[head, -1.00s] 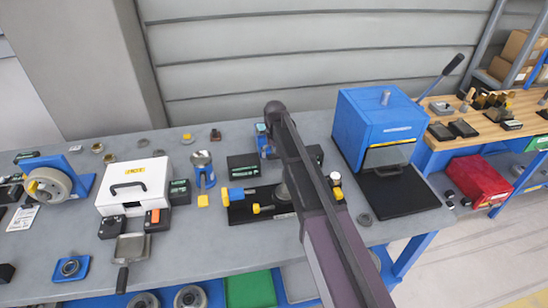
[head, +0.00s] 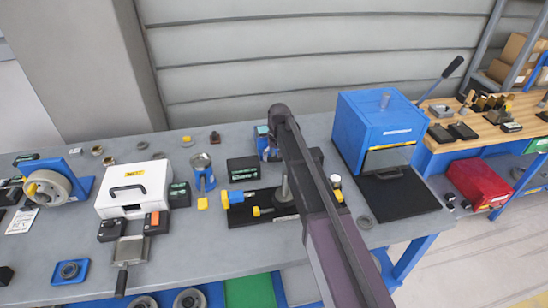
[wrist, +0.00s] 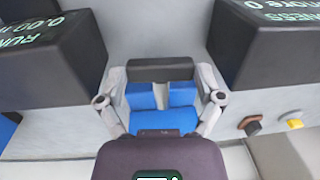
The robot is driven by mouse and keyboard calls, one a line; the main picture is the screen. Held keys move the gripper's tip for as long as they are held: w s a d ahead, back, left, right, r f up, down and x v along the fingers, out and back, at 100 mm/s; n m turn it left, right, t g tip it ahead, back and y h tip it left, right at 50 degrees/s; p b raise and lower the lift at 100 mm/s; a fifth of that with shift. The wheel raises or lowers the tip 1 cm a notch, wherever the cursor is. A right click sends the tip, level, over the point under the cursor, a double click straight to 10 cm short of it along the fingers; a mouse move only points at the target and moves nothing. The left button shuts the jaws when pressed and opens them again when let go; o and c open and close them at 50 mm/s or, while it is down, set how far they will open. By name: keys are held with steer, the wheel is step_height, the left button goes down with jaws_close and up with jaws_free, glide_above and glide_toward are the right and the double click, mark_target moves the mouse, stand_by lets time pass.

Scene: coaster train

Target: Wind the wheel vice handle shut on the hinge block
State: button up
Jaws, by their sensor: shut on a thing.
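My gripper shows in the wrist view (wrist: 162,100), its two fingers closed in on a blue part (wrist: 160,119) with a dark grey bar behind it. I cannot tell whether this part belongs to the vice or is the hinge block. In the head view my arm hides the gripper; a blue piece (head: 263,143) shows just left of the arm at the back of the bench. A black-based fixture (head: 249,218) with blue blocks and yellow knobs lies in front, partly behind my arm. A blue stand (head: 83,187) with a grey handwheel (head: 47,188) stands far left.
Dark display boxes flank the gripper, one left (wrist: 50,60) and one right (wrist: 265,45) in the wrist view. A blue press-like box (head: 372,125) stands right of my arm. A white case (head: 133,190) and a blue funnel stand (head: 202,175) are left on the grey bench.

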steer(key=shift+d+g+y+b, duration=0.1)
steer(key=shift+g+y+b, duration=0.2)
steer(key=shift+y, duration=0.7)
steer(key=o, duration=0.9)
steer(key=shift+c, duration=0.2)
